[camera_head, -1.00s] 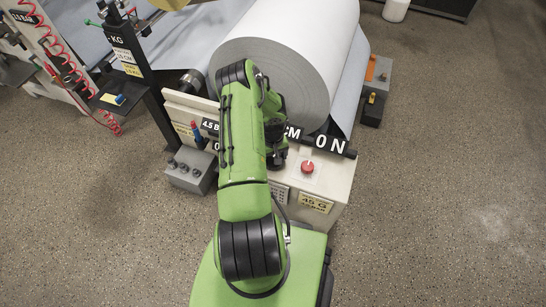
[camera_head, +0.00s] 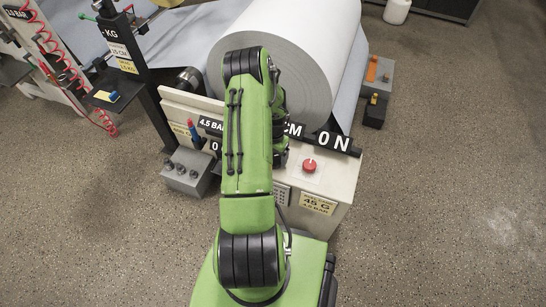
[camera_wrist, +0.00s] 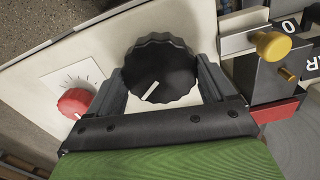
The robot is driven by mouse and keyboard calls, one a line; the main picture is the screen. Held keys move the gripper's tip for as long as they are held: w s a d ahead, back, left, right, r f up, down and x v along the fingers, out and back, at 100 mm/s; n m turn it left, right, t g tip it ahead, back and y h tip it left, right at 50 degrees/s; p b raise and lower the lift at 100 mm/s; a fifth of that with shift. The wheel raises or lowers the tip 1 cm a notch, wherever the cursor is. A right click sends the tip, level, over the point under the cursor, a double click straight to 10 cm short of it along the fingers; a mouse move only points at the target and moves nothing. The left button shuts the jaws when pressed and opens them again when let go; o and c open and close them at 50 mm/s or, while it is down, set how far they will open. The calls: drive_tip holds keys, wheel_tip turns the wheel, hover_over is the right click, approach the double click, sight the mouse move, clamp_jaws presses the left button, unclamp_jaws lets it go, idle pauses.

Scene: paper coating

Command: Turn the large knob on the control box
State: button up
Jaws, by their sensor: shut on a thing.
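The large black knob (camera_wrist: 160,62), with a scalloped rim and a white pointer line, sits on the pale panel of the control box (camera_wrist: 100,45) in the wrist view. My gripper (camera_wrist: 159,75) has one finger on each side of the knob and is shut on it. The pointer line slants toward the lower left of the picture. In the head view the control box (camera_head: 335,182) stands in front of the big paper roll. My green arm hides the large knob and the gripper there.
A smaller red knob (camera_wrist: 75,102) with a printed scale is left of the gripper; it also shows in the head view (camera_head: 310,165). A yellow knob (camera_wrist: 272,45) and a red bar (camera_wrist: 275,111) are on the right. The paper roll (camera_head: 300,60) rises behind the box.

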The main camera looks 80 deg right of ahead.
drive_tip(key=m+b, duration=0.1)
drive_tip(key=m, duration=0.2)
drive_tip(key=shift+m, duration=0.3)
idle(0.3)
drive_tip(key=o, duration=0.9)
wheel_tip(320, 180, up, 16)
drive_tip(key=p, duration=0.4)
drive_tip(key=shift+f+p, duration=0.1)
drive_tip(key=shift+p, duration=0.2)
